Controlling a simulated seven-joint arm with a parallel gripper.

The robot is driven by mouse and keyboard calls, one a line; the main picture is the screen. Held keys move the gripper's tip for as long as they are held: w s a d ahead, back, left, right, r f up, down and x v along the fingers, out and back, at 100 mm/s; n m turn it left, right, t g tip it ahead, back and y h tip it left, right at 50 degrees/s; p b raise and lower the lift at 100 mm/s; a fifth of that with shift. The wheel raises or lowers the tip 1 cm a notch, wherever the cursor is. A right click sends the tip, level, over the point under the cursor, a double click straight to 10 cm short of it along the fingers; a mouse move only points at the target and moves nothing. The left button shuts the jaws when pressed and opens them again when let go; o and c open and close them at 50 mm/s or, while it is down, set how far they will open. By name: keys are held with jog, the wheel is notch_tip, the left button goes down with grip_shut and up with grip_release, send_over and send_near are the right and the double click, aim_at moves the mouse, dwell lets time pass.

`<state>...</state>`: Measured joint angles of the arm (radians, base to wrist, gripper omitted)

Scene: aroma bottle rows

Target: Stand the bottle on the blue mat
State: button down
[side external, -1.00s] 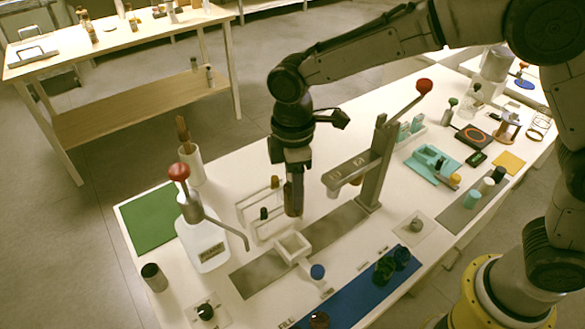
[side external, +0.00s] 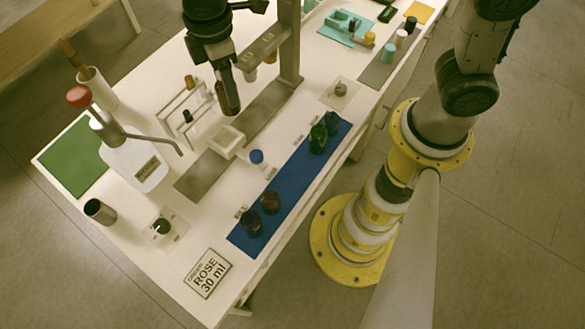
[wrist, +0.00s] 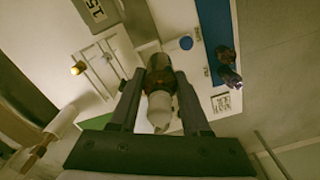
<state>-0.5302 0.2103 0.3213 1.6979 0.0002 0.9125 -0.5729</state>
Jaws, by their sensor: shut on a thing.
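My gripper (side external: 228,98) hangs above the table, beside the small white rack and behind the white square tray. In the wrist view, its fingers (wrist: 160,98) are shut on a brown glass bottle (wrist: 158,66) with a pale, tapered top. In the side view the dark bottle shows low between the fingers, clear of the blue mat. The long blue mat (side external: 290,185) lies along the table's front edge. It carries a green bottle (side external: 318,138), a dark blue bottle (side external: 333,122) and two brown bottles (side external: 270,203) (side external: 251,222). Its middle stretch is bare.
The white tray (side external: 226,142) sits by a grey strip (side external: 203,178). A blue-capped item (side external: 257,157) stands just behind the mat. A red-knobbed pump bottle (side external: 135,160) stands left. A ROSE 30 ml card (side external: 208,272) lies at front left.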

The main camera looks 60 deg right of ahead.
jog(key=s+d+f, duration=0.1)
jog(key=s+d, duration=0.4)
jog(key=s, duration=0.7)
jog(key=s+d+f, duration=0.1)
jog(key=s+d, duration=0.5)
jog(key=s, duration=0.6)
jog(key=shift+n, duration=0.5)
jog(key=shift+w+a+f, duration=1.6)
jog(key=shift+a+f, duration=0.05)
jog(key=shift+f, duration=0.45)
jog(key=shift+w+a+f, duration=1.55)
jog(key=shift+a+f, duration=0.15)
jog(key=shift+f, duration=0.35)
jog(key=shift+w+a+f, duration=1.6)
jog(key=shift+a+f, duration=0.05)
jog(key=shift+f, duration=0.45)
jog(key=shift+f, duration=0.15)
jog(key=shift+c, duration=1.8)
grip_release()
